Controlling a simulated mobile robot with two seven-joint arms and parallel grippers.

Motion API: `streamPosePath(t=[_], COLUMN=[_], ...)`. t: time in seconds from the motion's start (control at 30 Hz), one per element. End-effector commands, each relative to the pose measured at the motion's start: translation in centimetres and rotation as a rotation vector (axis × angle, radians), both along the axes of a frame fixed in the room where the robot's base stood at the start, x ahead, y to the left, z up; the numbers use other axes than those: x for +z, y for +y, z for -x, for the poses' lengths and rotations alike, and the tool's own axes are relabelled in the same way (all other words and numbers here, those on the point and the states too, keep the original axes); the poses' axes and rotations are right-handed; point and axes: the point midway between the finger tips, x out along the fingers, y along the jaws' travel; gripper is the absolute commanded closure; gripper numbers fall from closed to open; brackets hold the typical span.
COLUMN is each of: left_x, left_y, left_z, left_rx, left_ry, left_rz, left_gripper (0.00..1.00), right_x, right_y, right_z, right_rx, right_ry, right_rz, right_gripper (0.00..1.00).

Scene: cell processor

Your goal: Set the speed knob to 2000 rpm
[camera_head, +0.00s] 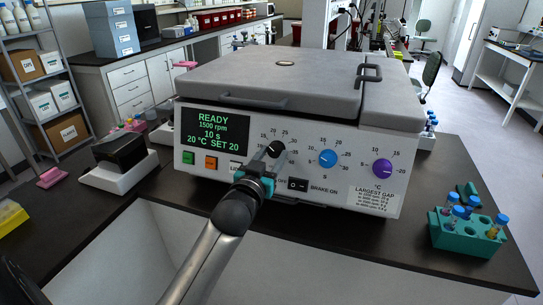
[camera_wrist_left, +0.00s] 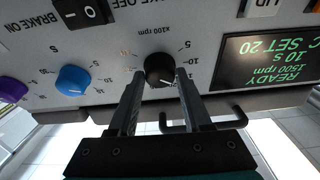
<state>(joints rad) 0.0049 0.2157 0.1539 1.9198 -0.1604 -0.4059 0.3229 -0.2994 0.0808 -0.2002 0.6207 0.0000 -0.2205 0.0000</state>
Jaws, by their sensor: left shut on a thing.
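The speed knob (camera_head: 274,149) is a small black dial on the front panel of the grey cell processor (camera_head: 290,115). Its scale is marked x100 rpm in the left wrist view, where the knob (camera_wrist_left: 159,68) appears upside down with a white pointer line. My left gripper (camera_head: 268,165) reaches the panel from below, its two fingers (camera_wrist_left: 159,82) on either side of the knob and shut on it. The display (camera_head: 212,129) reads READY, 1500 rpm, 10 s, 20 °C SET 20. The fingers partly hide the knob's surroundings. My right gripper is not in view.
A blue knob (camera_head: 328,158) and a purple knob (camera_head: 382,168) sit to the right of the speed knob. A brake switch (camera_head: 298,185) is just below right. A teal tube rack (camera_head: 466,236) stands on the dark bench at right.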

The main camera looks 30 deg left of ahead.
Motion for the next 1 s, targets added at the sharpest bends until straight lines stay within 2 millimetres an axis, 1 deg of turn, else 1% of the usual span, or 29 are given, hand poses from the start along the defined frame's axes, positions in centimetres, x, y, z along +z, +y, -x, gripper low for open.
streamPosePath(t=[0.03, 0.07, 0.27, 0.47, 1.0], left_x=[0.0, 0.0, 0.0, 0.1, 0.4], left_y=[0.0, 0.0, 0.0, 0.0, 0.4], left_z=[0.0, 0.0, 0.0, 0.0, 0.0], left_rx=[-0.001, -0.001, -0.003, -0.02, -0.139], left_ry=[0.0, 0.0, 0.002, 0.016, 0.1], left_rz=[0.001, 0.001, -0.004, -0.056, -0.406], left_gripper=[0.96, 1.0, 1.0, 1.0, 1.0], right_x=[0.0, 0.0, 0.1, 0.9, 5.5], right_y=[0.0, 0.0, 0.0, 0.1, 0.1], right_z=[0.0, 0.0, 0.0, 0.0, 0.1], right_rx=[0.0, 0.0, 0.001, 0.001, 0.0], right_ry=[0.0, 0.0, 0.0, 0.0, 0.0], right_rz=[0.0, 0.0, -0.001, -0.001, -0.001], right_gripper=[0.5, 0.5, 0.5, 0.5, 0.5])
